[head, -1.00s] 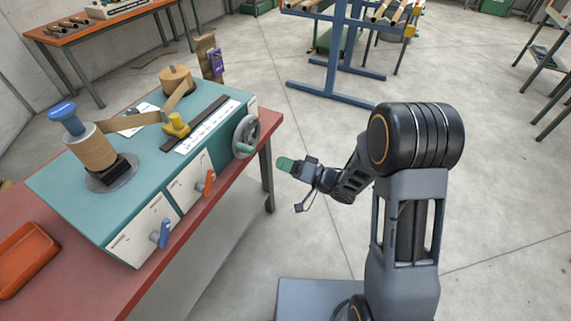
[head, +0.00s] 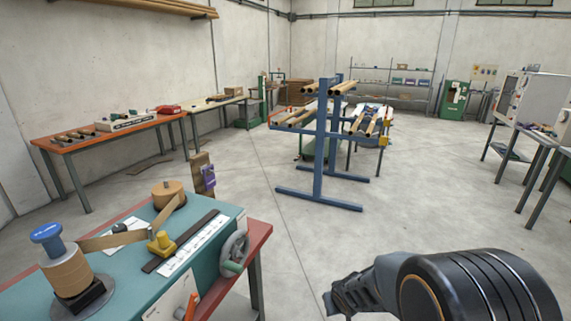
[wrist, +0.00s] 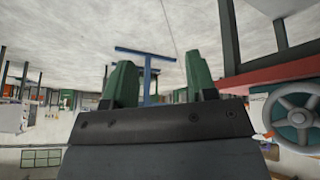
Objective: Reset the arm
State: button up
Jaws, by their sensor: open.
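My gripper (wrist: 160,80) shows in the wrist view as two green fingers set wide apart with nothing between them. In the head view my dark arm is at the bottom right, and the green fingers do not show there. The spiral winder (head: 207,257) is a teal-topped machine at the lower left. It carries a paper-wound mandrel (head: 67,273) with a blue cap, a paper roll (head: 168,194) and a yellow guide (head: 161,243). Its handwheel (head: 234,252) is left of my arm, and the handwheel also shows at the right of the wrist view (wrist: 284,118), apart from the fingers.
A blue rack (head: 320,150) with cardboard tubes stands mid-room. An orange-topped table (head: 105,133) is at the left wall, and grey tables (head: 530,138) are at the right. The concrete floor (head: 400,220) between is clear.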

jog(key=s+d+r+m+g+p, duration=0.1)
jog(key=s+r+m, duration=0.1)
jog(key=s+r, duration=1.2)
jog(key=shift+d+r+g, duration=0.25)
jog(key=shift+r+g, duration=0.15)
jog(key=shift+r, duration=1.05)
